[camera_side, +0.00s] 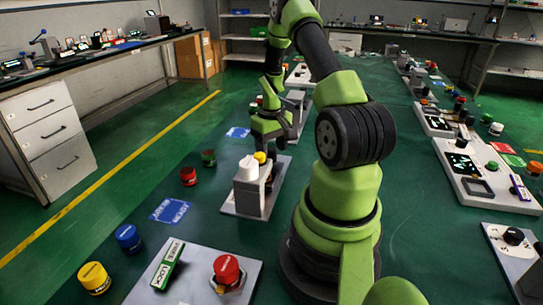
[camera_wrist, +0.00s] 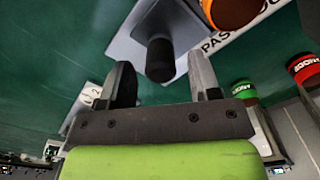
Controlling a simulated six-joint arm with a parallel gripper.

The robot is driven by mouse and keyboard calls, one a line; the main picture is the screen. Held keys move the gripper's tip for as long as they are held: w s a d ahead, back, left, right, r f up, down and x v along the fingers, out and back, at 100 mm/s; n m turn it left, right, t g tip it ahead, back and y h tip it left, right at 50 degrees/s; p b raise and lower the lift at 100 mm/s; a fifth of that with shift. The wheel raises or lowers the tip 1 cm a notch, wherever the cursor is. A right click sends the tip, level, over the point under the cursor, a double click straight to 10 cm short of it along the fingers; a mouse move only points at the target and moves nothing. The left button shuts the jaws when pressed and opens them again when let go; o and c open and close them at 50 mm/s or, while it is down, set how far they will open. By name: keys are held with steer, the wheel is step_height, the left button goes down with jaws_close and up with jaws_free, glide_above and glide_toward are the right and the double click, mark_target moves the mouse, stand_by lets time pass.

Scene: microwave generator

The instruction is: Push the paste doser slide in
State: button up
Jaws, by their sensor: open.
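In the wrist view, a grey block on a grey plate with a white label strip (camera_wrist: 240,40), partly reading "PAS", appears to be the paste doser. A black round knob (camera_wrist: 160,60) sticks out from it, probably the slide's handle. My gripper (camera_wrist: 163,75) is open, one finger on each side of the knob. The knob lies near the fingertips; I cannot tell whether they touch it. In the side view, my gripper (camera_side: 268,132) points down behind a grey stand with a white and yellow top (camera_side: 258,170). The doser is largely hidden there.
Green (camera_wrist: 243,92) and red (camera_wrist: 303,70) lidded jars stand to the right. In the side view, a red button plate (camera_side: 228,270) and blue (camera_side: 128,237) and yellow (camera_side: 94,277) jars stand in front.

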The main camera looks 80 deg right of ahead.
steer(key=shift+f, duration=1.45)
jaws_close()
steer(key=shift+a, duration=1.3)
jaws_free()
step_height(320, 180, up, 10)
